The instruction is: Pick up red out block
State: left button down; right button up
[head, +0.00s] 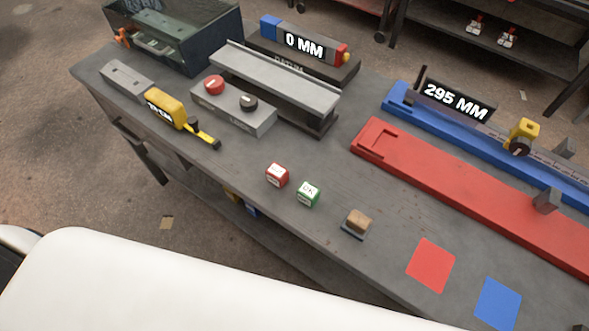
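A small red block (277,175) with white label faces sits on the grey bench top near its front edge, around the middle of the head view. Its lettering is too small to read surely. A green block (308,194) marked OK sits just to its right, slightly nearer, with a small gap between them. Both rest upright on the bench. Neither of my grippers is in view.
A yellow tape measure (165,107) and a grey box with red and black knobs (234,107) lie left. A small brown-topped block (358,222), red mat (431,265) and blue mat (498,303) lie right. A long red fixture (470,190) stands behind.

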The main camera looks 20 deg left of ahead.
aim_at(276, 174)
jog(key=j+z, duration=0.2)
jog(key=j, duration=0.25)
jog(key=k+j+z, duration=0.15)
jog(key=j, duration=0.25)
jog(key=j+z, duration=0.2)
jog(key=j, duration=0.25)
jog(key=k+j+z, duration=0.15)
jog(key=j, duration=0.25)
